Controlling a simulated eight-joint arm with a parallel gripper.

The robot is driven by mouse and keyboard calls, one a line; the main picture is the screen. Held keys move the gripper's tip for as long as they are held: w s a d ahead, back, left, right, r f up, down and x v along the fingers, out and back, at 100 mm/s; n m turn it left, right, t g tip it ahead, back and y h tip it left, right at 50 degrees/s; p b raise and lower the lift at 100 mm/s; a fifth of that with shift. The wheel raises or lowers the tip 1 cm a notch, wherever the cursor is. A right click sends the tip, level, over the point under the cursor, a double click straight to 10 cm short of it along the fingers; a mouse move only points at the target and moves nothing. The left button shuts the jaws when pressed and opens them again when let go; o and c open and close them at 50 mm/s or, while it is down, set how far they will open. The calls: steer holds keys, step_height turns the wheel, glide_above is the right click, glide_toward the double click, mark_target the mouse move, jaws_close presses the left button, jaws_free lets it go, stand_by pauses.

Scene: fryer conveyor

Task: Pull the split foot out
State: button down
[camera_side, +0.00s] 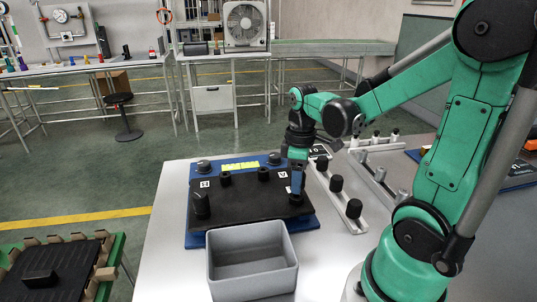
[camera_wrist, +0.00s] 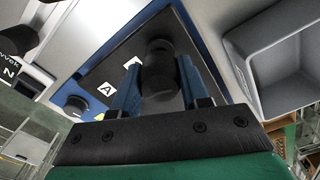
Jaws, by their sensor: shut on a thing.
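A black plate (camera_side: 245,196) lies on a blue base (camera_side: 312,222) on the white table, with several black feet standing on it. My gripper (camera_side: 296,190) reaches down at the plate's right side. Its two blue fingers (camera_wrist: 158,88) are shut on a black foot (camera_wrist: 158,68), one on each side. In the side view this foot (camera_side: 296,199) shows just under the fingertips, at the front right corner. A white "A" label (camera_wrist: 107,90) lies beside it in the wrist view. I cannot see a split in the foot, nor tell whether it is seated or lifted.
An open, empty grey bin (camera_side: 250,286) stands in front of the plate; it also shows in the wrist view (camera_wrist: 262,38). Rails with black feet (camera_side: 336,184) and grey pegs (camera_side: 380,174) lie to the right. A tilted black foot (camera_side: 201,206) stands at the plate's left.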

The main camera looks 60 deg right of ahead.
steer(key=shift+r, duration=1.35)
steer(key=shift+r, duration=0.1)
steer(key=shift+r, duration=1.4)
